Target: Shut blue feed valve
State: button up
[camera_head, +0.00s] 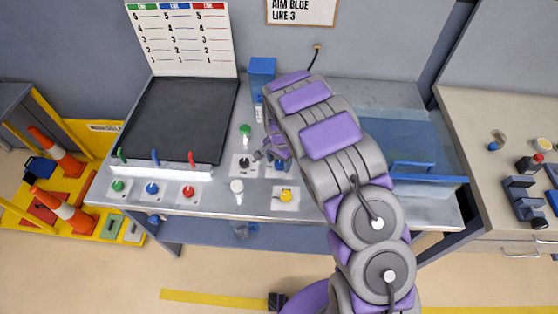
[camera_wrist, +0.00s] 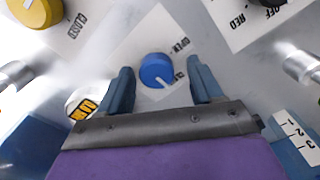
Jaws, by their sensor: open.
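A blue round knob (camera_wrist: 156,68) with a white pointer line sits on a white plate in the wrist view. The pointer aims toward the lower part of the picture. "OPEN" is printed beside the knob, and a second label is partly covered by a finger. My gripper (camera_wrist: 161,74) is open, one finger on each side of the knob, with gaps visible; I cannot tell the height.
A yellow knob (camera_head: 286,196) and a black selector (camera_head: 245,162) stand close to my gripper. Green, blue and red knobs (camera_head: 188,191) line the bench front left. A clear blue tank (camera_head: 400,140) stands right, behind my arm.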

aim_at(279, 162)
notch_tip(279, 162, up, 17)
jog(key=p, duration=0.1)
jog(key=shift+r+p, duration=0.15)
jog(key=shift+p, duration=0.15)
dwell(0.7)
